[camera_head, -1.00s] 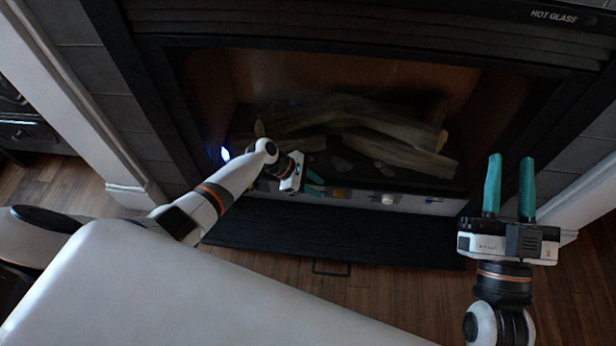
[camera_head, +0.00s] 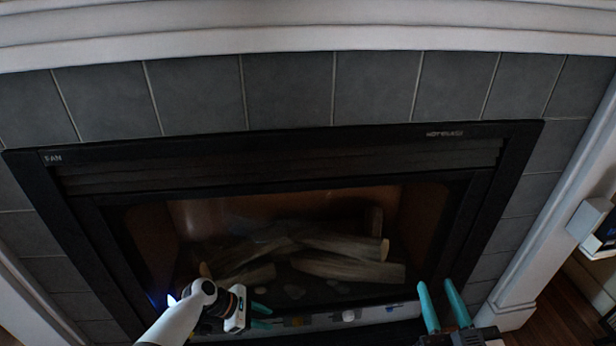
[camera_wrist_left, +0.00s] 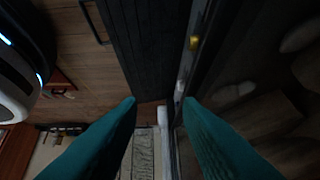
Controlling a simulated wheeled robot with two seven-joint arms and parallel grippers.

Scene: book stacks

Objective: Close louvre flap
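The louvre flap (camera_wrist_left: 145,45), a dark ribbed panel, shows in the left wrist view, folded down in front of the fireplace base with wood floor beside it. In the head view it is almost wholly below the picture's edge. My left gripper (camera_head: 262,316) is at the fireplace's lower front, by the strip with knobs (camera_head: 348,316). In the left wrist view its teal fingers (camera_wrist_left: 159,102) are apart, with nothing held between them, and the flap lies beyond them. My right gripper (camera_head: 436,286) is open and empty at the lower right, in front of the fireplace.
The fireplace glass (camera_head: 330,230) with logs behind it fills the middle. An upper louvre (camera_head: 270,172) runs above it, below grey tiles (camera_head: 290,90) and a white mantel (camera_head: 300,40). A white side post (camera_head: 545,245) stands at the right. A handle (camera_wrist_left: 92,20) shows beside the flap.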

